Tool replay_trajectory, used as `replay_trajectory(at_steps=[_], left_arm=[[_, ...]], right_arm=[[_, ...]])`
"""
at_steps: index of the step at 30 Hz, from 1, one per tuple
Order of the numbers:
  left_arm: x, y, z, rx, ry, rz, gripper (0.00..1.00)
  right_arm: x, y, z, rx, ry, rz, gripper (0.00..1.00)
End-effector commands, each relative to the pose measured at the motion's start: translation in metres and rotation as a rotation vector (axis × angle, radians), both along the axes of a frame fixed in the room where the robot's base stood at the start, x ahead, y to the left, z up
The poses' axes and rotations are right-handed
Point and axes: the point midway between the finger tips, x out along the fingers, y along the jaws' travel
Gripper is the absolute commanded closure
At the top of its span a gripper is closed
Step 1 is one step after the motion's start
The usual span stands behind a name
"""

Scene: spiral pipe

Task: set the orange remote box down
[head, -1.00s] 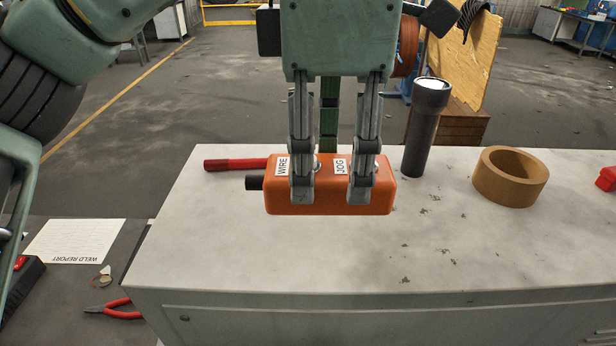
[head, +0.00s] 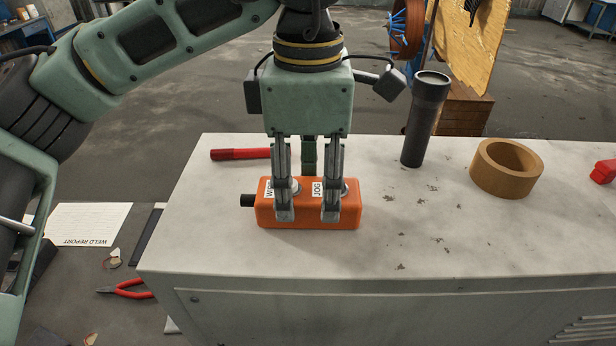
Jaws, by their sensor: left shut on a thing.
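The orange remote box (head: 308,222) is over the left part of the white cabinet top, its long side across the view. It has white labels, one reading JOG, and a black stub (head: 247,201) on its left end. My left gripper (head: 307,213) points down from above with its two fingers on the box, shut on it. The fingers hide part of the box's face and labels. The box's underside is at or very near the top; I cannot tell whether it touches. My right gripper is not in view.
On the cabinet top (head: 420,235), a red-handled tool (head: 238,154) lies behind the box. A dark flashlight (head: 424,120) stands to the right, then a brown tape roll (head: 506,168) and a red object (head: 603,172). The front middle is clear. Red-handled pliers (head: 130,290) lie lower left.

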Motion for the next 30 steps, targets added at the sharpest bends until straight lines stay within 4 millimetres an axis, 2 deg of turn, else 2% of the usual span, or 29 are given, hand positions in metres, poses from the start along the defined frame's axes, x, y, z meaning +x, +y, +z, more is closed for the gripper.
replay_trajectory(at_steps=[1,7,20,25,30], left_arm=[[0.000,0.000,-0.001,0.000,0.000,0.000,0.50],[0.000,0.000,-0.001,0.000,0.000,0.000,0.33],[0.000,0.000,0.006,0.000,-0.001,0.001,0.33],[0.000,-0.001,0.034,-0.002,-0.004,0.001,0.33],[0.001,0.000,0.072,0.001,-0.006,0.004,0.33]], right_arm=[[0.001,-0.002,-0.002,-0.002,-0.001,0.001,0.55],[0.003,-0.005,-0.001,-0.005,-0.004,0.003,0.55],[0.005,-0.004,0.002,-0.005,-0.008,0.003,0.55],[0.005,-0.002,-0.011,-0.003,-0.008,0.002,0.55],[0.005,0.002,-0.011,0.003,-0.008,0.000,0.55]])
